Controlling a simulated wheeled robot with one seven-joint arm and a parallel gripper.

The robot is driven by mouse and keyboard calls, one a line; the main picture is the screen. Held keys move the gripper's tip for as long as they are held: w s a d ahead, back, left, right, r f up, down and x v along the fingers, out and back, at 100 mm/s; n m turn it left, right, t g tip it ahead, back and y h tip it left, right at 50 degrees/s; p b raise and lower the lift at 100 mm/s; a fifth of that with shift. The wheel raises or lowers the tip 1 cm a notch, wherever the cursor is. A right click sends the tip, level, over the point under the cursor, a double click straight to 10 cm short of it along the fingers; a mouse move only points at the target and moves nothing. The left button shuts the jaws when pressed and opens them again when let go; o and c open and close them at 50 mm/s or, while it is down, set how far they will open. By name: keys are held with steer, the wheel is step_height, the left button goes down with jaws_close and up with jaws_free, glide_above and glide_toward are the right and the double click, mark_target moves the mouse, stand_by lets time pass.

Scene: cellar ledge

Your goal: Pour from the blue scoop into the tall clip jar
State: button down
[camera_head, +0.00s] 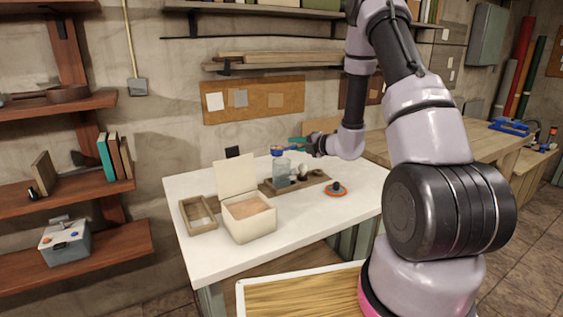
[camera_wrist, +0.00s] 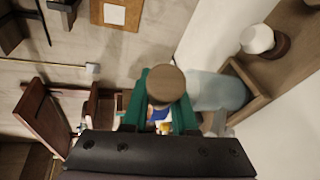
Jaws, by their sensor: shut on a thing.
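The blue scoop (camera_head: 277,151) is in my gripper (camera_head: 304,147), above the tall clip jar (camera_head: 281,171). The jar is clear, bluish and upright at the left part of a wooden tray (camera_head: 267,190). In the wrist view the green fingers of my gripper (camera_wrist: 162,106) are shut on the scoop's handle, whose round wooden end (camera_wrist: 166,83) faces the camera. A little of the blue scoop shows behind it. The pale jar (camera_wrist: 222,92) is just right of the fingers. I cannot tell what the scoop holds.
A cream box (camera_head: 250,226) with raised lid and tan contents stands left of the tray. A small wooden tray (camera_head: 187,222) lies further left. An orange-rimmed round thing (camera_head: 336,189) is right of the jar. The white table's front is clear.

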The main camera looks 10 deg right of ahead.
steer(key=shift+w+d+f+m+g+y, duration=0.1)
steer(key=shift+f+m+g+y, duration=0.2)
steer(key=shift+m, duration=0.4)
steer(key=shift+w+d+f+m+g+y, duration=0.15)
steer(key=shift+m+g, duration=0.3)
steer(key=shift+m, duration=0.25)
steer(key=shift+w+d+f+m+g+y, duration=0.15)
steer(key=shift+m+g, duration=0.2)
steer(key=shift+m, duration=0.35)
stand_by(5.9)
